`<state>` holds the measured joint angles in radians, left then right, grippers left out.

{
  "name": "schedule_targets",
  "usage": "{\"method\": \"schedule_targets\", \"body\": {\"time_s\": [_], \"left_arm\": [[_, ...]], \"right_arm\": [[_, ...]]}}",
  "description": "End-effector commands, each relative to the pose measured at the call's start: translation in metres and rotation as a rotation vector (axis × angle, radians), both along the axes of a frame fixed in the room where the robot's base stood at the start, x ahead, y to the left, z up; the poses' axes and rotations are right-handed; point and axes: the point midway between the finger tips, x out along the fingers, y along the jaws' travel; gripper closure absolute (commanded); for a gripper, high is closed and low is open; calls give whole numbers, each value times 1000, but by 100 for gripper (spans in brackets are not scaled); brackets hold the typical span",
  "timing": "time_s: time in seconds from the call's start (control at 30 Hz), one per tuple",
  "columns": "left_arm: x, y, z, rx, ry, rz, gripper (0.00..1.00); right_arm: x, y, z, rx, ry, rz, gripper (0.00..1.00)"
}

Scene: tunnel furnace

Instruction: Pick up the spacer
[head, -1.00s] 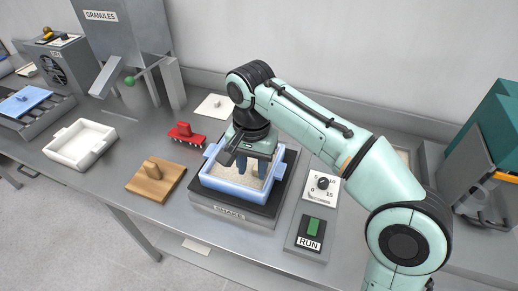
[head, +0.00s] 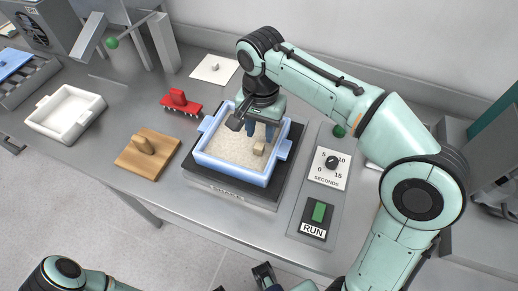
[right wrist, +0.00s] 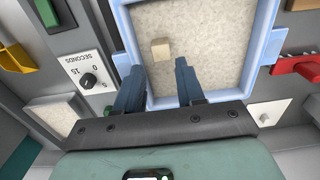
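A small beige block, which I take for the spacer (head: 258,148), lies on the pale granules in the blue tray (head: 234,175). It also shows in the right wrist view (right wrist: 160,48). My right gripper (head: 260,130) is over the tray with its fingers pointing down. In the right wrist view its two blue fingers (right wrist: 158,75) are apart with nothing between them. The block is just beyond the fingertips, not held. My left gripper (head: 262,278) shows only partly at the bottom edge, and its opening cannot be made out.
The blue tray sits on the dark shaker plate (head: 188,169). A seconds dial (head: 331,163) and a RUN switch (head: 318,212) are to its right. A red tool (head: 179,101), a wooden block with a handle (head: 144,150) and a white tray (head: 65,112) stand to the left.

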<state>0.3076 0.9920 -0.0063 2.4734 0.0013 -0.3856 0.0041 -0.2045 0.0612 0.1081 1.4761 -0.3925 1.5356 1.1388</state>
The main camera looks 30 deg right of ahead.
Motion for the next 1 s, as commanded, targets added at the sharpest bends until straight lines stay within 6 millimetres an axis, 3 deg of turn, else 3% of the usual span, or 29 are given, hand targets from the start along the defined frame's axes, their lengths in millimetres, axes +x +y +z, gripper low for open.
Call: {"method": "schedule_targets", "body": {"time_s": [0.17,0.43,0.73,0.77,0.87,1.0], "left_arm": [[-1,0,-3,0,1,0,57],[1,0,-11,1,-7,1,57],[1,0,-11,2,-10,2,57],[1,0,-11,1,-11,1,57],[1,0,-11,2,-10,2,57],[1,0,-11,2,-10,2,57]], "right_arm": [[1,-1,-13,0,1,-1,62],[3,-2,-51,0,1,-1,62],[4,-2,-56,1,-1,-1,62],[4,-2,-56,1,-1,-1,65],[4,-2,-56,1,-1,-1,98],[4,-2,-56,1,-1,-1,100]]}}
